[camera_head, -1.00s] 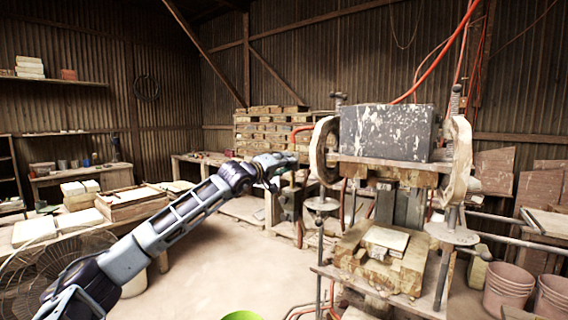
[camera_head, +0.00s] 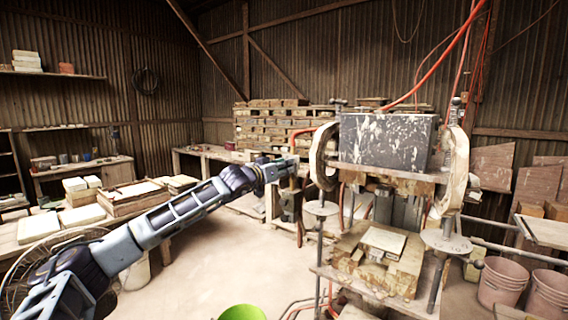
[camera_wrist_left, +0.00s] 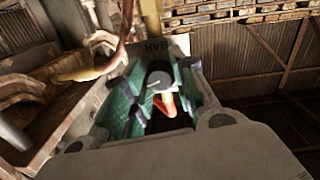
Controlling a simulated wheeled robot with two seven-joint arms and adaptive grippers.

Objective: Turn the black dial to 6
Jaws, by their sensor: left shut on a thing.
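My left gripper (camera_head: 286,167) reaches in from the left to the left side of the press (camera_head: 385,143). The left wrist view shows its two fingers, with green inner sides, on either side of a dark round dial (camera_wrist_left: 159,79). The gripper is shut on the dial. A thin pale line shows on the dial's face. A pale plate behind it carries the letters "BAR", seen upside down. I cannot read any numbers or tell the dial's setting. In the head view the dial is too small and covered to make out. My right gripper is not in view.
The press wheel (camera_head: 322,156) stands just right of my left gripper. A red-orange piece (camera_wrist_left: 169,104) shows between the fingers, below the dial. A green bucket (camera_head: 242,313) is on the floor at the bottom. The floor left of the press is mostly clear.

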